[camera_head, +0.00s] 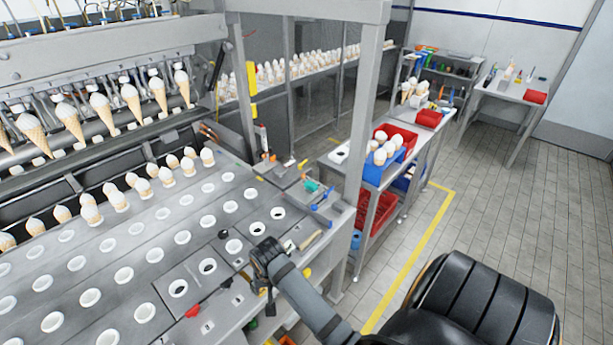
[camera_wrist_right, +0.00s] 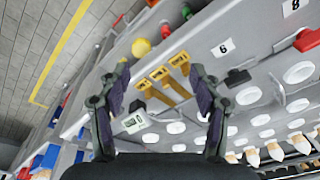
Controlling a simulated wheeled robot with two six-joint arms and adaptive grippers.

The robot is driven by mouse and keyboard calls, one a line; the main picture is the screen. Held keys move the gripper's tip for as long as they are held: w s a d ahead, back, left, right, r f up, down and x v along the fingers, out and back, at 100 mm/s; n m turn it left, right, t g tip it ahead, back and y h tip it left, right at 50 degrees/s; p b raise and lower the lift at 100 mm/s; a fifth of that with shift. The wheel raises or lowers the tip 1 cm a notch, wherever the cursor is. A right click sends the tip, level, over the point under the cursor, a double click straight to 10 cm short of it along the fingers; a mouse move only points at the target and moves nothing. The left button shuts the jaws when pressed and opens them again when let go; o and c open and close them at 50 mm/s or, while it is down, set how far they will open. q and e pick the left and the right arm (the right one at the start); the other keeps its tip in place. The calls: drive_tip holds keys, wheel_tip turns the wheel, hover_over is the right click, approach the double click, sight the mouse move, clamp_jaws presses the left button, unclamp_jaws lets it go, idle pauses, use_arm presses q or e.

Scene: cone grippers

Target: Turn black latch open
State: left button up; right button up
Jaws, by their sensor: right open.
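The black latch (camera_head: 226,283) is a small dark handle on the front edge of the grey cone-plate machine. In the right wrist view the black latch (camera_wrist_right: 238,77) lies just right of my right finger, near the label "6". My right gripper (camera_head: 265,286) is beside the machine's front edge, to the right of the latch in the head view. In its wrist view my right gripper (camera_wrist_right: 158,72) has its fingers wide apart with nothing held between them. The fingers appear apart from the latch. My left gripper is in neither view.
A red latch (camera_head: 192,311) sits further left along the same edge. Cones stand behind the plate holes. A cart with red and blue bins (camera_head: 372,174) stands to the right.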

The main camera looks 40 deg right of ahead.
drive_tip(key=s+d+f+n+b, duration=0.1)
drive_tip(key=s+f+n, duration=0.3)
drive_tip(key=f, duration=0.5)
drive_tip(key=s+d+f+n+b, duration=0.2)
drive_tip(key=s+f+n+b, duration=0.1)
drive_tip(key=s+f, duration=0.4)
wheel_tip(320, 180, down, 4)
drive_tip(key=shift+r+n+t, duration=0.2)
drive_tip(key=shift+n+t, duration=0.1)
drive_tip(key=shift+n, duration=0.2)
drive_tip(key=shift+d, duration=0.1)
drive_tip(key=s+d+f+b, duration=0.1)
drive_tip(key=s+f+b, duration=0.3)
drive_tip(key=f, duration=0.7)
drive_tip(key=s+f+b, duration=0.2)
drive_tip(key=s+f, duration=0.4)
drive_tip(key=f, duration=0.4)
drive_tip(key=s+f+g+b, duration=0.1)
drive_tip(key=s+f+b, duration=0.1)
drive_tip(key=s+f, duration=0.7)
drive_tip(key=shift+s+d+b, duration=0.35)
drive_tip(key=shift+s+d, duration=0.05)
drive_tip(key=shift+s, duration=0.7)
